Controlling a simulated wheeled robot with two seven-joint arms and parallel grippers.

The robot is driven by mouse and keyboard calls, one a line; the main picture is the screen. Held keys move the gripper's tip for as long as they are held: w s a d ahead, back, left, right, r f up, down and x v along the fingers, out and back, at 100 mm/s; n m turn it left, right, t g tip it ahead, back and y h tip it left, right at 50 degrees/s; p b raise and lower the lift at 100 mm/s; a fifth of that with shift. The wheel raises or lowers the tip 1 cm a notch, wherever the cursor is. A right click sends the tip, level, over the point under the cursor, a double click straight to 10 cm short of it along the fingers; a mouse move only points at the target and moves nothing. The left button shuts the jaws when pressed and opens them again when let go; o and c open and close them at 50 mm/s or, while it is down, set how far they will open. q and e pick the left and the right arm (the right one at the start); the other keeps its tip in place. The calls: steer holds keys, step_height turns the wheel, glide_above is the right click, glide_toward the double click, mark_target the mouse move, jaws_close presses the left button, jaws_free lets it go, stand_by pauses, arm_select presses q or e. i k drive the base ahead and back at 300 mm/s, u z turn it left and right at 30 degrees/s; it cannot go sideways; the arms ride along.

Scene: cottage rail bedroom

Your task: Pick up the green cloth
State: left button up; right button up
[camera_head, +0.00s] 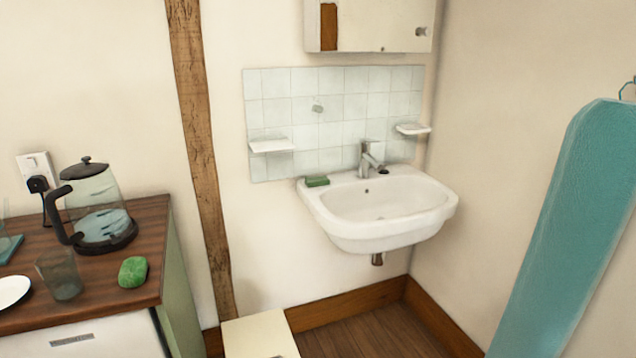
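A small green rounded item (132,272), which looks like the folded or bunched green cloth, lies on the wooden top of the cabinet (150,222) near its right front edge. It is to the right of a glass tumbler (60,275). A second, smaller green block (317,181) lies on the back left rim of the white sink (385,205); it looks like a sponge or soap, but I cannot tell which. Neither of my grippers shows in the head view.
A glass kettle (97,205) stands behind the green item, and a white plate (12,291) is at the left edge. A teal ironing board (570,230) leans at the right. A cream flat-topped thing (258,335) stands low beside the cabinet. Some wooden floor (365,335) is bare.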

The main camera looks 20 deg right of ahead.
mark_target(321, 180)
steer(key=z, duration=0.2)
steer(key=k, duration=0.55)
steer(key=z, duration=4.25)
steer(key=i, duration=0.2)
steer(key=u, duration=2.95)
steer(key=i, duration=1.9)
steer(key=u, duration=0.65)
